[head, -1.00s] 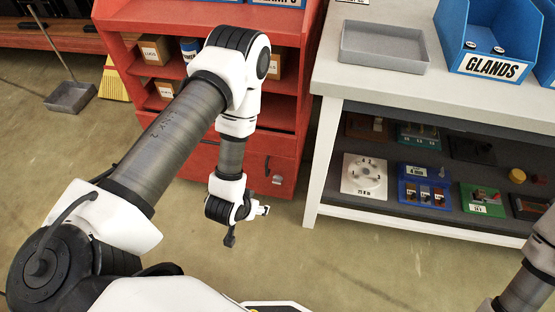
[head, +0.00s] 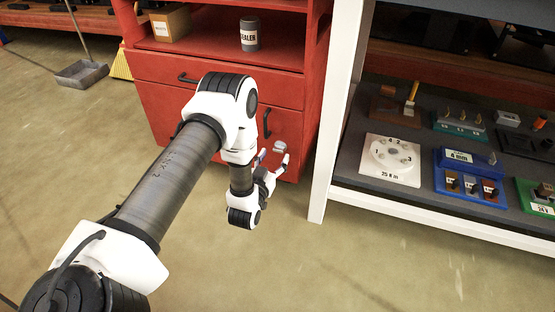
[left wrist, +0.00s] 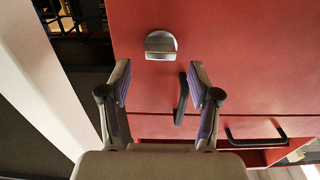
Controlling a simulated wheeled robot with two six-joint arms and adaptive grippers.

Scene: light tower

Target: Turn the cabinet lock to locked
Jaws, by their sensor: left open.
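The cabinet lock is a small silver round knob (head: 280,146) on the red cabinet door (head: 288,128), low at its right side. In the left wrist view the lock (left wrist: 160,46) shows near the top centre, with a flat bar lying across the picture. My left gripper (head: 273,160) is open and empty in front of the door, close to the lock. In the left wrist view its two fingers (left wrist: 160,78) are spread and point toward the lock, which lies beyond the tips. I see no contact. My right gripper is not in view.
A black door handle (head: 267,124) stands beside the lock; it also shows between the fingers in the left wrist view (left wrist: 182,98). A drawer handle (head: 190,79) is above. The white bench leg (head: 335,110) stands to the right. The floor in front is clear.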

